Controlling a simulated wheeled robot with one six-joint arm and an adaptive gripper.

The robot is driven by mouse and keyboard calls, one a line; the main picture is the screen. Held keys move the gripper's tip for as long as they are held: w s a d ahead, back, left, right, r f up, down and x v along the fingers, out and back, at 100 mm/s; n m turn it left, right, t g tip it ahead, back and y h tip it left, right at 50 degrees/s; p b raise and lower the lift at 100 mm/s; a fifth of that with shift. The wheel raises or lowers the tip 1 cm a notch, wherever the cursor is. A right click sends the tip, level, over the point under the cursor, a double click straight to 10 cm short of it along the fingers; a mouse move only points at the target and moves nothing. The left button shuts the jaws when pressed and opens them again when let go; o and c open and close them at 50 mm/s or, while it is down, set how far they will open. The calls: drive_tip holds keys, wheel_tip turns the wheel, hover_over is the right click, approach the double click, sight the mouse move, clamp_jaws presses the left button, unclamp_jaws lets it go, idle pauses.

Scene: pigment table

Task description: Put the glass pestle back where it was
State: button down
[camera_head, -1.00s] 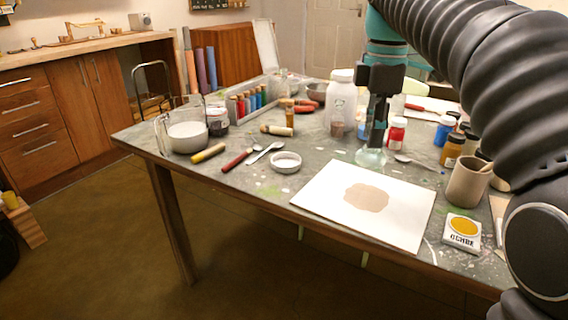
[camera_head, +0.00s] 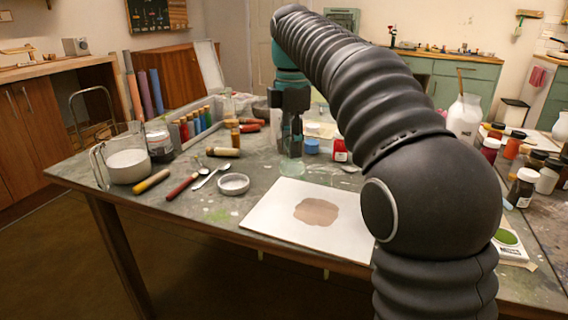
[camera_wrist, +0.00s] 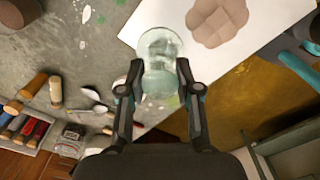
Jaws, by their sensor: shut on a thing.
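My gripper (camera_head: 291,140) is shut on the glass pestle (camera_head: 291,166), which hangs upright below the jaws in the head view. The pestle is clear, pale green glass with a wide foot. In the wrist view the pestle (camera_wrist: 160,62) lies between the two fingers (camera_wrist: 158,85). It is at the back left edge of the white sheet (camera_head: 262,218), which bears a brown pigment patch (camera_head: 317,211). I cannot tell whether the foot touches the table.
Blue (camera_head: 312,146) and red (camera_head: 340,150) jars stand behind. Several jars crowd the right. Bare table lies left of the sheet.

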sight(284, 162)
drive_tip(key=shift+w+a+f, duration=0.45)
drive_tip(key=shift+a+f, duration=0.05)
drive_tip(key=shift+a, duration=0.3)
drive_tip(key=shift+f, duration=0.2)
drive_tip(key=shift+f+b, duration=0.5)
drive_tip(key=shift+f, duration=1.35)
drive_tip(key=shift+f, duration=0.1)
drive_tip(key=c, duration=0.8)
unclamp_jaws()
